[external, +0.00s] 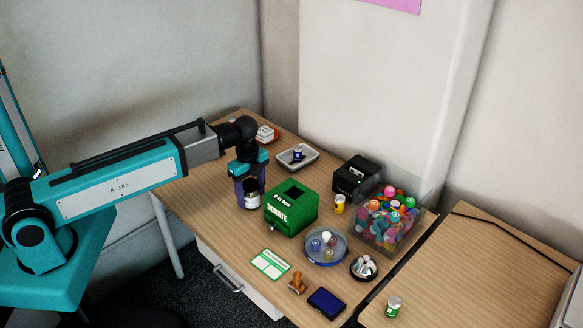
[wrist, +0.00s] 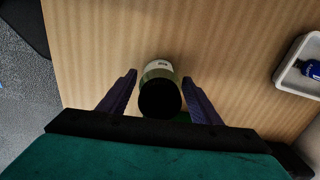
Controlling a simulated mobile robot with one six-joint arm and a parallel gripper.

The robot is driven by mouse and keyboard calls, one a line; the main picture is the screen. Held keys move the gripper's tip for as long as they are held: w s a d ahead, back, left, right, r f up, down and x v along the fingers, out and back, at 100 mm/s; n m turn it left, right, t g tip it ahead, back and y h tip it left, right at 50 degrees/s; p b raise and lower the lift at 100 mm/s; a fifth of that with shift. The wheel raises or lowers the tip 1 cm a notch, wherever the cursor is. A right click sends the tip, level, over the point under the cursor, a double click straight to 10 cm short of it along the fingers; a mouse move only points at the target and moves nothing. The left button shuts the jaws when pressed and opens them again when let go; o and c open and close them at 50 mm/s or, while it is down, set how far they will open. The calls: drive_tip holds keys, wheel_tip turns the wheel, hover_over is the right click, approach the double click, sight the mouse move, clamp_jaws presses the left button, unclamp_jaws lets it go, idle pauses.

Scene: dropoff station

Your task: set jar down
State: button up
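The jar (external: 252,194) has a dark lid, a pale label and a greenish body. It stands upright near the table's left side, left of the green donation box. My gripper (external: 251,186) points down over it with purple fingers. In the wrist view the jar (wrist: 160,88) sits between the two fingertips (wrist: 160,76), with a thin strip of wood seemingly visible on each side. The fingers look open around the jar, not pressed on it. Whether its base touches the table is hard to tell.
The green donation box (external: 291,207) stands close to the right of the jar. A white tray (external: 297,157) with a blue jar is behind. A clear bin (external: 385,230) of colourful items, a yellow can (external: 339,204) and a round dish (external: 326,246) stand further right. Bare wood lies left and in front.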

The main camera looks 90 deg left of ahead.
drive_tip(key=shift+o, duration=0.3)
drive_tip(key=shift+r, duration=0.1)
drive_tip(key=shift+r+b, duration=0.75)
drive_tip(key=shift+r, duration=5.25)
